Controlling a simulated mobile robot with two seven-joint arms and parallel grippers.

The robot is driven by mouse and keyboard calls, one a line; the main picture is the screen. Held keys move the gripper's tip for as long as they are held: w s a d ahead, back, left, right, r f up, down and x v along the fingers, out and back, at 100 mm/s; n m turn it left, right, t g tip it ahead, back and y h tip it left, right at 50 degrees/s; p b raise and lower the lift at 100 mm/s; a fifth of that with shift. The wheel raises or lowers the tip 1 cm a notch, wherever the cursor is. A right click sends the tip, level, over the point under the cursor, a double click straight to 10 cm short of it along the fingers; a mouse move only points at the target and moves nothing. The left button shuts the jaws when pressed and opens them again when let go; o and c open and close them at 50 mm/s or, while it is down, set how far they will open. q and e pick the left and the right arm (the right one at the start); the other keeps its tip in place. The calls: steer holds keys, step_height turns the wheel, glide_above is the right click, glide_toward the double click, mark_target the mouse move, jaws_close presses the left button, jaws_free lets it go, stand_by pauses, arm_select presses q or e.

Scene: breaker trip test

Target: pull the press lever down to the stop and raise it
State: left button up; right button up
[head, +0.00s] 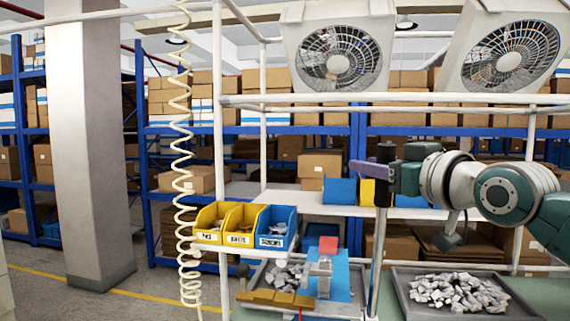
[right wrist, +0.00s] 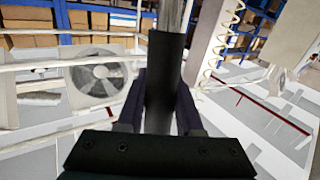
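The press lever is a grey metal rod (head: 376,250) with a black grip (head: 382,190) at its top. It stands nearly upright at the bench, right of the blue fixture. My right gripper (head: 369,170), with dark purple fingers, reaches in from the right at the height of the black grip. In the right wrist view, the black grip (right wrist: 165,75) lies between the two fingers, which press against both its sides. The lever's lower end and pivot are not clear. My left gripper is not in view.
A blue fixture (head: 343,281) with a grey device and red block (head: 328,244) stands left of the lever. A tray of grey parts (head: 397,286) lies to the right. Yellow and blue bins (head: 277,228) and a coiled hose (head: 188,240) are at left. Fans (head: 340,58) hang above.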

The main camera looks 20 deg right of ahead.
jaws_close()
stand_by(0.9)
